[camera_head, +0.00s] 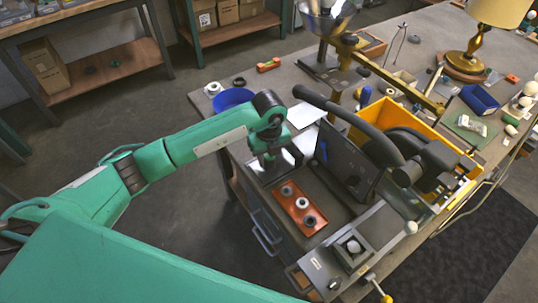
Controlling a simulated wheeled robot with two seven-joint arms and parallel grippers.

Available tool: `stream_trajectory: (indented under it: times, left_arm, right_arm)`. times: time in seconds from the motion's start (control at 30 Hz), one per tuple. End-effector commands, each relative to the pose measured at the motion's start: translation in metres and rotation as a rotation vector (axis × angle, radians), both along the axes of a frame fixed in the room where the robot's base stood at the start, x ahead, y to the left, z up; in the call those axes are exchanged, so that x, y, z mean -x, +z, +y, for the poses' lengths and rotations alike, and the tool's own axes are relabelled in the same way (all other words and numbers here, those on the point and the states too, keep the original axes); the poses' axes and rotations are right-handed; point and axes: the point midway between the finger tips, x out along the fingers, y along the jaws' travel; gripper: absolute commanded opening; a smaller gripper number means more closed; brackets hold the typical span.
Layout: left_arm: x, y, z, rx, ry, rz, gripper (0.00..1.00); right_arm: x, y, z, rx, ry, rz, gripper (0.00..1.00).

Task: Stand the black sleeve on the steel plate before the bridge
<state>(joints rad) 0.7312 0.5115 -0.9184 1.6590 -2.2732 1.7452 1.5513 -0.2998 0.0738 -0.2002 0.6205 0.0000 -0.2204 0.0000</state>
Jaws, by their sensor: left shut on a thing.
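My left gripper (268,157) points down at the near left edge of the bench, over a bright steel plate (290,156). It is shut on a small dark piece, which I take to be the black sleeve; the fingers mostly hide it. I cannot tell whether the sleeve touches the plate. I cannot make out the bridge for certain. My right gripper is not in view.
A dark upright panel (339,158) and a thick black curved tube (345,115) stand close by. A yellow crate (447,137) is farther right, and a blue bowl (232,98) behind.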

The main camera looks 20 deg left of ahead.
Motion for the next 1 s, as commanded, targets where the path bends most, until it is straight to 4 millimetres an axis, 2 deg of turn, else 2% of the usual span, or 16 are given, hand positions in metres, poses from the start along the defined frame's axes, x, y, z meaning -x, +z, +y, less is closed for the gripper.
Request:
stream_trajectory:
  times: [0.33, 0.37, 0.47, 0.73, 0.87, 1.0]
  left_arm:
    - [0.0, -0.005, 0.0, 0.0, 0.0, -0.001, 0.11]
    - [0.0, -0.004, 0.0, 0.0, 0.0, -0.001, 0.38]
    - [0.0, -0.003, 0.0, 0.0, 0.0, -0.001, 0.55]
    - [0.0, -0.002, 0.0, 0.0, 0.0, -0.001, 0.55]
    - [-0.001, 0.004, 0.0, 0.001, -0.001, -0.003, 0.55]
    - [-0.002, 0.027, 0.0, 0.002, -0.002, -0.007, 0.55]
  right_arm:
    - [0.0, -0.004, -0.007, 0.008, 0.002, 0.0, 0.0]
    - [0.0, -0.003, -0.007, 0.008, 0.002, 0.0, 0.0]
    - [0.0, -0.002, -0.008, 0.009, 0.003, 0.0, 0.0]
    - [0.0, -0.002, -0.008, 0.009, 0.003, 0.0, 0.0]
    - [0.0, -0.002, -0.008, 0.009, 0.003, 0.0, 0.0]
    - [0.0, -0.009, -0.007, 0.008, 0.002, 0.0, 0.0]
